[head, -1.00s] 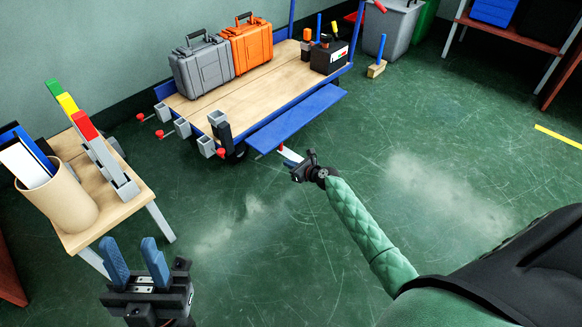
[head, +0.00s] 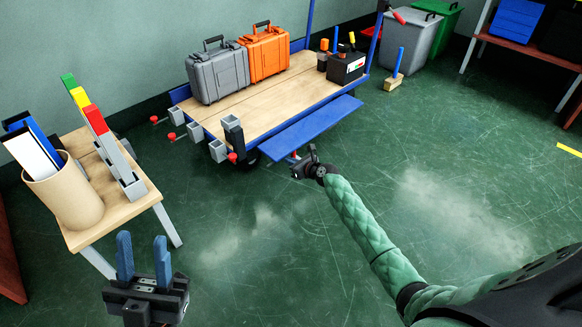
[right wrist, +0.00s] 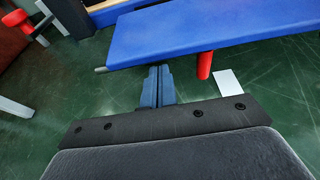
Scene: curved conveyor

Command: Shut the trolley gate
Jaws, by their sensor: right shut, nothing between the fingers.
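The trolley (head: 240,105) stands by the wall with a wooden deck and blue frame. Its gate, a flat blue panel (head: 310,127), sticks out low along the near side, roughly level and below the deck. The gate also fills the top of the right wrist view (right wrist: 205,30), with a red handle (right wrist: 204,66) under its near edge. My right gripper (head: 294,158) is just in front of the gate's near edge. In the right wrist view its blue fingers (right wrist: 157,78) are together and empty, left of the handle. My left gripper (head: 143,247) is open and empty, far from the trolley.
Grey (head: 220,72) and orange (head: 265,52) cases and a black box (head: 346,66) stand on the deck. A small wooden table (head: 140,190) with a cardboard tube (head: 72,197) stands at left. Grey sockets with red knobs jut from the trolley's left end.

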